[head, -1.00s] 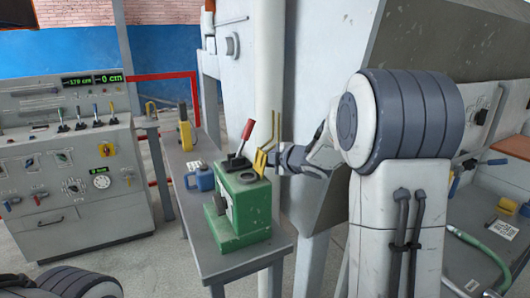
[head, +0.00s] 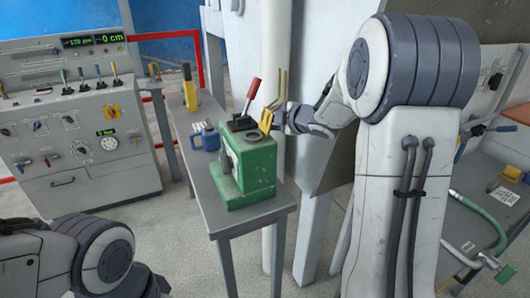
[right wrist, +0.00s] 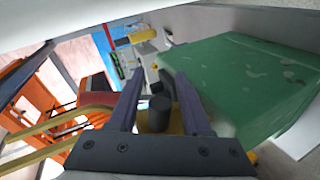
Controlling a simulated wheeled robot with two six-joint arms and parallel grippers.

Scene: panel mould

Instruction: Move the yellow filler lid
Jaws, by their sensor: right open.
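The green pump box (head: 258,172) stands on the narrow grey table, with a dark round opening on its top. The yellow filler lid (head: 266,120) stands tilted up at the box's right top edge, beside that opening. My right gripper (head: 279,120) is at the lid from the right. In the right wrist view my right gripper (right wrist: 160,100) is open, its two fingers on either side of a dark round knob (right wrist: 160,114) with yellow behind it. I cannot tell whether the fingers touch the knob. My left arm shows at bottom left, but its gripper is out of view.
A red-handled lever (head: 253,90) rises from the box top. A blue can (head: 205,137) and a yellow object (head: 189,87) stand farther back on the grey table (head: 222,208). A control console (head: 75,130) is at left, and a pale post stands behind the box.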

